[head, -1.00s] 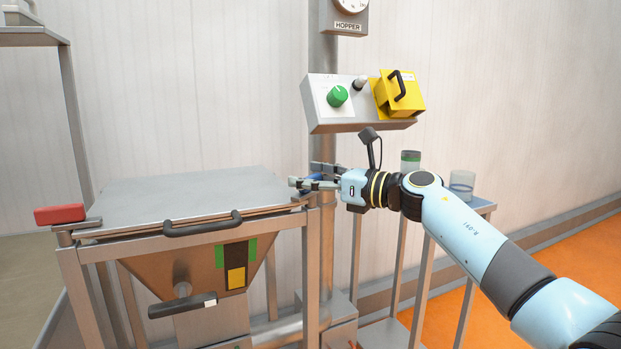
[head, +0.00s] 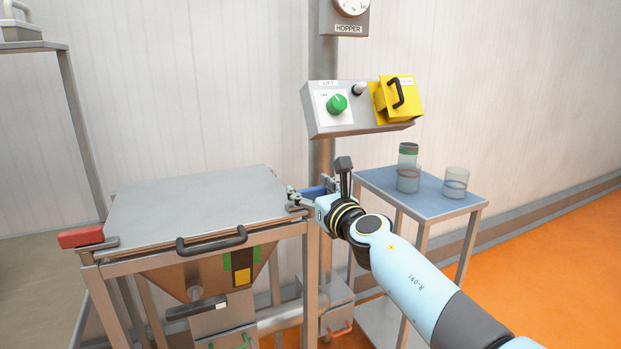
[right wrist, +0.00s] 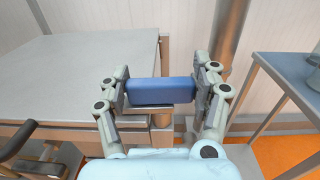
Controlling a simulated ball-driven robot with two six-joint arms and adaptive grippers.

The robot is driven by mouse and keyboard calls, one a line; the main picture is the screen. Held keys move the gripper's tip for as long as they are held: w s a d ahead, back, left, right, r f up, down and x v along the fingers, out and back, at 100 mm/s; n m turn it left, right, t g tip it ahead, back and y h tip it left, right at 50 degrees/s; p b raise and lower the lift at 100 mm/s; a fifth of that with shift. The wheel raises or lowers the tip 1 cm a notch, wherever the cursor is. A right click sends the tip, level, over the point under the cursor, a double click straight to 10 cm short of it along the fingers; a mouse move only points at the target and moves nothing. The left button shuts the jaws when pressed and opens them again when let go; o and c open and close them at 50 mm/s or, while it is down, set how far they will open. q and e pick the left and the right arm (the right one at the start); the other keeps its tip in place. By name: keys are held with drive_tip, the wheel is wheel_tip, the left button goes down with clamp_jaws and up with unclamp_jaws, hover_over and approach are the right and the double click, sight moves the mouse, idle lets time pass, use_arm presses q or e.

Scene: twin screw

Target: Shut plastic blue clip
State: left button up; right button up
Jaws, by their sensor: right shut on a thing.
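The blue clip (right wrist: 161,91) is a blue block at the right corner of the hopper's grey lid (head: 195,205). In the right wrist view it lies between the fingers of my right gripper (right wrist: 162,88), which is shut on it with one finger at each end. In the head view the clip (head: 313,191) is partly hidden by my right gripper (head: 308,194). A red clip (head: 81,237) sits at the left corner of the lid. My left gripper is not in view.
A blue-topped side table (head: 385,182) with jars (head: 456,182) stands to the right of my right gripper. A control box (head: 340,122) with a green knob and yellow cover hangs above. A black handle (head: 212,241) runs along the lid's front.

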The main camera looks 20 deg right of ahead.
drive_tip(key=shift+m+h, duration=0.3)
drive_tip(key=shift+h, duration=0.2)
drive_tip(key=o, duration=1.2)
